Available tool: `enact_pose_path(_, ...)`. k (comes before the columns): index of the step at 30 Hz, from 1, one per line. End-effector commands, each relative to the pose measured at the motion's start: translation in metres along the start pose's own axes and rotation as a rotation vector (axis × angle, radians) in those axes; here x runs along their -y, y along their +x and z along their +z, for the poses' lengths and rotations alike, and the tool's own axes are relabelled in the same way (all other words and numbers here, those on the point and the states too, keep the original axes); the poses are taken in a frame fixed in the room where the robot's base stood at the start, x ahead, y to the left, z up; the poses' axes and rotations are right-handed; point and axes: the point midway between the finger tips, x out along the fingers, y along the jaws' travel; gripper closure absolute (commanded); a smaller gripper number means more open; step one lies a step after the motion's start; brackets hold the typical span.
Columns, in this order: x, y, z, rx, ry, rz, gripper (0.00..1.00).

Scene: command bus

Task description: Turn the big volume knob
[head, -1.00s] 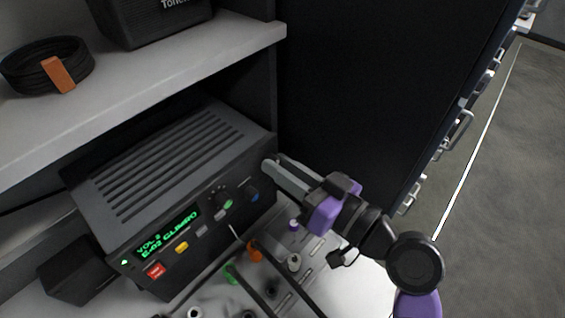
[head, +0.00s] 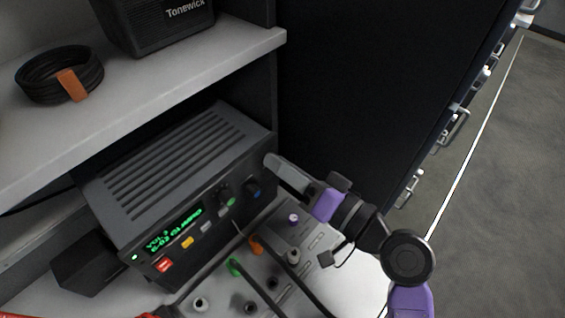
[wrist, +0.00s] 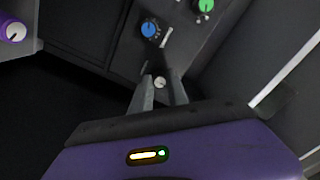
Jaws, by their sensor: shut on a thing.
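The dark radio unit (head: 180,175) stands under the shelf, its front panel carrying a green lit display (head: 174,230) that reads VOL on one line. My gripper (head: 272,162) is at the upper right end of that panel. In the wrist view my gripper (wrist: 162,88) is shut with its two fingers on either side of a round knob (wrist: 160,82) with a pale face. The fingers hide this knob in the head view.
Below the radio is a grey control panel (head: 215,290) with several small knobs and levers, including a purple knob (head: 293,219). The shelf (head: 150,95) above holds a coiled cable (head: 50,75) and a black speaker (head: 150,22). A dark wall is close behind my gripper.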

Motion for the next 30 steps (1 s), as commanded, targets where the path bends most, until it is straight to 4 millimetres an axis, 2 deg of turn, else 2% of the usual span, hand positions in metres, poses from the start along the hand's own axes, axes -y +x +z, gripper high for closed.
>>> enact_pose_path(9, -0.002, -0.001, 0.002, 0.003, 0.002, 0.003, 1.0)
enact_pose_path(10, -0.002, -0.001, 0.002, 0.003, 0.002, 0.003, 0.74)
enact_pose_path(12, -0.001, -0.001, 0.001, 0.002, 0.001, 0.002, 0.6)
enact_pose_path(13, -0.001, -0.001, 0.001, 0.002, 0.001, 0.002, 0.58)
enact_pose_path(23, -0.001, -0.002, 0.001, 0.0, 0.0, 0.002, 0.58)
enact_pose_path(26, -0.002, -0.011, 0.0, -0.002, 0.0, 0.003, 0.58)
enact_pose_path(30, -0.003, -0.033, 0.001, -0.002, 0.0, 0.004, 0.58)
